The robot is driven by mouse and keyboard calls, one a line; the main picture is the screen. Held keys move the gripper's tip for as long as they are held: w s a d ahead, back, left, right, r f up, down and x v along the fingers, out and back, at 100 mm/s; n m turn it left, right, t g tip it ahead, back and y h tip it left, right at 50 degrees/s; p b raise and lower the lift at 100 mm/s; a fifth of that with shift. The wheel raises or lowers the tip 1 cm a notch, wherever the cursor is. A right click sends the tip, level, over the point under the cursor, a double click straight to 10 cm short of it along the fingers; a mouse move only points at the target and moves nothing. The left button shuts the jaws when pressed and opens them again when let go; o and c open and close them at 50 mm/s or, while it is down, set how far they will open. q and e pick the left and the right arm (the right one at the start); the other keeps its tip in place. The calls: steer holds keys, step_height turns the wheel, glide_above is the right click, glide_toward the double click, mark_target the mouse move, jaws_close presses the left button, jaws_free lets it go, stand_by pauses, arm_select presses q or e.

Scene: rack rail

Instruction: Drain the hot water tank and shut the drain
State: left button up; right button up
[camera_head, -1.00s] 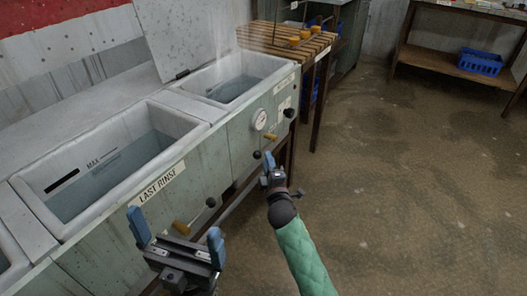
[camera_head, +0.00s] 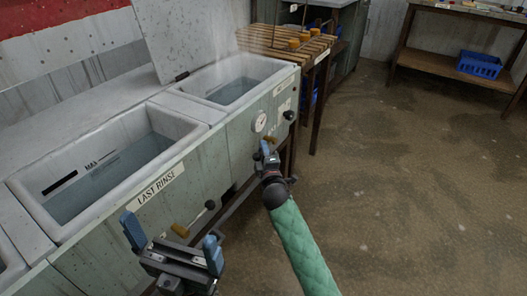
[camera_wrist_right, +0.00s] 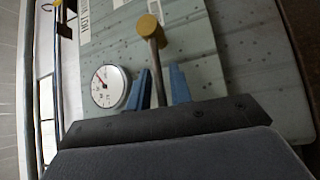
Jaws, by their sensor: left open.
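The hot water tank (camera_head: 262,72) is the far steaming basin, with its lid raised and water inside. Its front has a round white gauge (camera_head: 260,123), also in the right wrist view (camera_wrist_right: 110,87). Below the gauge is a lever with a yellow end (camera_head: 271,139); in the right wrist view the yellow knob (camera_wrist_right: 150,27) tops a metal rod. My right gripper (camera_head: 264,147) is at this lever. In its wrist view the blue fingers (camera_wrist_right: 161,75) stand apart on either side of the rod, with small gaps. My left gripper (camera_head: 170,229) is open and empty near the front tank.
A black knob (camera_head: 288,115) sits right of the gauge. A slatted wooden table (camera_head: 318,44) stands beyond. The floor to the right is clear.

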jaws_close()
steer(key=shift+r+p, duration=0.1)
steer(key=shift+p, duration=0.25)
